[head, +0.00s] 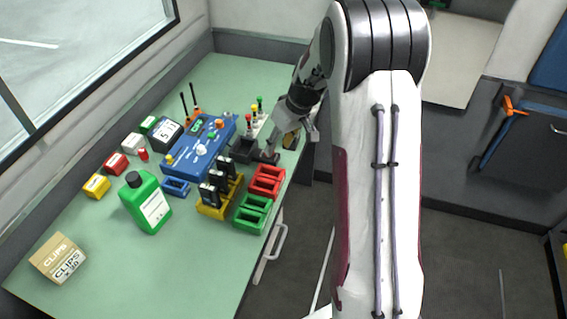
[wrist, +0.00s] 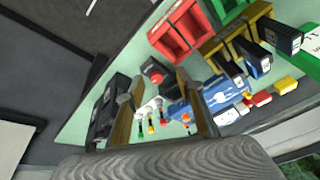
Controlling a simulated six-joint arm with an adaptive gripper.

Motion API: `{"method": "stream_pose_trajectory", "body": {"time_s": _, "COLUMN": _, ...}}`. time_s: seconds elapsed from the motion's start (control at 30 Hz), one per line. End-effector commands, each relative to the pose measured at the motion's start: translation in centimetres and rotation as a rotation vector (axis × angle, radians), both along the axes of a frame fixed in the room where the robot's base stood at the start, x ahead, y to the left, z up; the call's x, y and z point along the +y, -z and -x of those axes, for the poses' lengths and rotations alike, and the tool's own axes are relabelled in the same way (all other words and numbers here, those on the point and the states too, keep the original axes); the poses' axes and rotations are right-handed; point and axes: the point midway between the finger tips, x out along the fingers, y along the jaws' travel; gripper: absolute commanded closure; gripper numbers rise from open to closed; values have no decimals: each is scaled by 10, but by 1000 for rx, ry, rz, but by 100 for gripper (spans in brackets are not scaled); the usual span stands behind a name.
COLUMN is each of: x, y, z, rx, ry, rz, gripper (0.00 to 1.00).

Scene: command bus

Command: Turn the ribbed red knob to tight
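The red knob (wrist: 157,79) shows in the wrist view on top of a small dark block (wrist: 149,64). It lies in line with the gap between my two fingertips. Its ribs and any tight mark are too small to make out. My gripper (wrist: 160,76) is open, with one finger on each side of the knob in that view. I cannot tell whether either finger touches it. In the head view my gripper (head: 287,146) points down at the right edge of the green bench, beside dark blocks (head: 243,150). The knob is not clearly visible there.
A blue control box (head: 196,152) and a stand with coloured-top posts (head: 252,115) are close by. Red bins (head: 267,180), green bins (head: 253,213) and a yellow radio rack (head: 217,205) stand nearer. A green bottle (head: 147,202) stands left. The front bench is mostly clear.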

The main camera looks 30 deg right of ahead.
Motion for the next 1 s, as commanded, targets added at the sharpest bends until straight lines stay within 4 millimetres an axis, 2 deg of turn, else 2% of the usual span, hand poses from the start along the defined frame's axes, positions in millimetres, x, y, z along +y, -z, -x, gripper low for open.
{"method": "stream_pose_trajectory", "body": {"time_s": 0.17, "x": 5, "y": 5, "z": 21, "rx": 60, "ry": 61, "rz": -25, "gripper": 63}}
{"method": "stream_pose_trajectory", "body": {"time_s": 0.33, "x": 11, "y": 1, "z": 41, "rx": 103, "ry": 115, "rz": -38, "gripper": 63}}
{"method": "stream_pose_trajectory", "body": {"time_s": 0.8, "x": 31, "y": -26, "z": 85, "rx": 168, "ry": 207, "rz": -42, "gripper": 63}}
{"method": "stream_pose_trajectory", "body": {"time_s": 1.0, "x": 37, "y": -36, "z": 98, "rx": 179, "ry": 230, "rz": -39, "gripper": 63}}
